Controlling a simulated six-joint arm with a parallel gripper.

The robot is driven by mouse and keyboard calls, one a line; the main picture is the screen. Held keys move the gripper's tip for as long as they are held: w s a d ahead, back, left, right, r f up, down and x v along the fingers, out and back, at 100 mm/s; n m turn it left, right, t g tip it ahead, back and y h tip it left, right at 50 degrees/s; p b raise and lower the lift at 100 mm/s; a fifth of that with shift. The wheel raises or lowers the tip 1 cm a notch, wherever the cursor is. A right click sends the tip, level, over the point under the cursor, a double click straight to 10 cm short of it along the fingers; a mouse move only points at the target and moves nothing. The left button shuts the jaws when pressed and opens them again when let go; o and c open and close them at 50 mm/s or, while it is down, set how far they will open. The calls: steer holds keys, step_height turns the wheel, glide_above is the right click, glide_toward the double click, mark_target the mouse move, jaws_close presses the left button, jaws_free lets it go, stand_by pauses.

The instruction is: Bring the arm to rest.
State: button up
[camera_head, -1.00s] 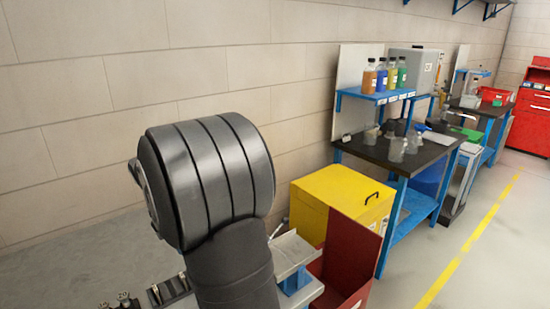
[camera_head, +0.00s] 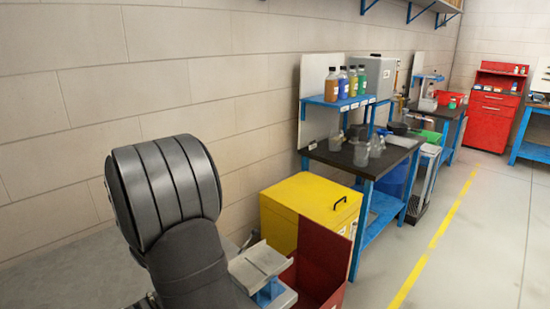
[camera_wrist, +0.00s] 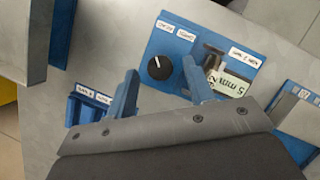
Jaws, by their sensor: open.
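My gripper (camera_wrist: 160,68) shows in the wrist view, with its two blue fingers apart and nothing between them. It is over a grey bench top (camera_wrist: 240,40). Beyond the fingertips is a blue panel (camera_wrist: 157,38) with a black knob (camera_wrist: 159,68) and white labels. In the head view, a dark rounded link of my arm (camera_head: 165,190) fills the lower left; the gripper is out of sight there.
In the wrist view, a blue labelled holder (camera_wrist: 88,103) is left of the fingers. In the head view, a yellow box (camera_head: 285,215), an open red bin (camera_head: 318,265) and a blue-framed workbench (camera_head: 365,185) stand right of my arm. The floor at right (camera_head: 480,240) is clear.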

steer(key=shift+d+f, duration=0.15)
steer(key=shift+f, duration=0.15)
